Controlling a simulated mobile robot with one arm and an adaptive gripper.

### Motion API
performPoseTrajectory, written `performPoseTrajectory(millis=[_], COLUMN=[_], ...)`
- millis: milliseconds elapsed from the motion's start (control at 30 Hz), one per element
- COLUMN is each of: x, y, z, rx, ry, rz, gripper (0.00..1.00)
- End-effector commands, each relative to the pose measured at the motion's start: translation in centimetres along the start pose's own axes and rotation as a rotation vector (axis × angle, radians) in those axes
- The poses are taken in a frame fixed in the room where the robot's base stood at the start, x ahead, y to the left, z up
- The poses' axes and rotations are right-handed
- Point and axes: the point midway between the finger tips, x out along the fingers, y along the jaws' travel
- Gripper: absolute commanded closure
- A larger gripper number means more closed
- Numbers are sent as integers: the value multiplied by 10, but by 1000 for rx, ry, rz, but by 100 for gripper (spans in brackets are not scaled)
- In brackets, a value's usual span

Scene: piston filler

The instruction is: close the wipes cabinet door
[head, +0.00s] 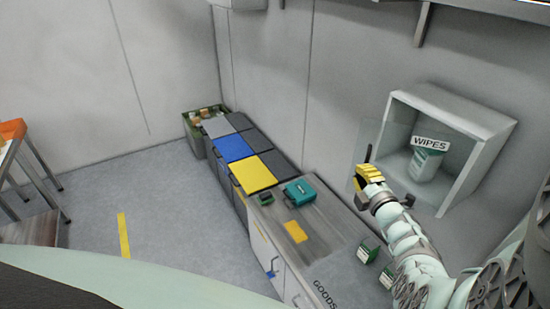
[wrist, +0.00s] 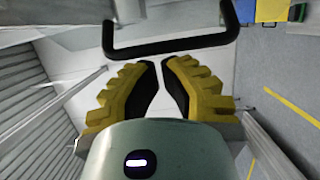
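The white wipes cabinet (head: 470,175) is on the wall at the right of the head view, with a wipes tub (head: 427,160) inside. Its clear door (head: 396,138) stands open, swung out to the left. A dark handle (head: 368,153) is on the door's outer edge; in the wrist view it is a black U-shaped bar (wrist: 170,46) just past my fingertips. My gripper (head: 366,176) is beside the handle. In the wrist view its yellow and black fingers (wrist: 160,68) lean together with only a thin gap at the tips and nothing held. Whether they touch the handle is unclear.
A counter (head: 325,250) with a teal case (head: 299,191) and small green-white boxes (head: 368,250) is below. Lidded bins (head: 247,172) line the wall beyond. A shelf (head: 480,10) is above the cabinet. Floor to the left (head: 165,200) is open.

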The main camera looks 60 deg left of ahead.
Motion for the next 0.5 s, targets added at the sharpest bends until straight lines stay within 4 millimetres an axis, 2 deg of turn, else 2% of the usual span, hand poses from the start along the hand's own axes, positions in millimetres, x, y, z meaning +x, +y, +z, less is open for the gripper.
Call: performPoseTrajectory(millis=[267,500], x=[4,25], y=[-2,-5], z=[2,7], rx=[-1,-5], ry=[-14,-86], rz=[-1,5], gripper=[100,100])
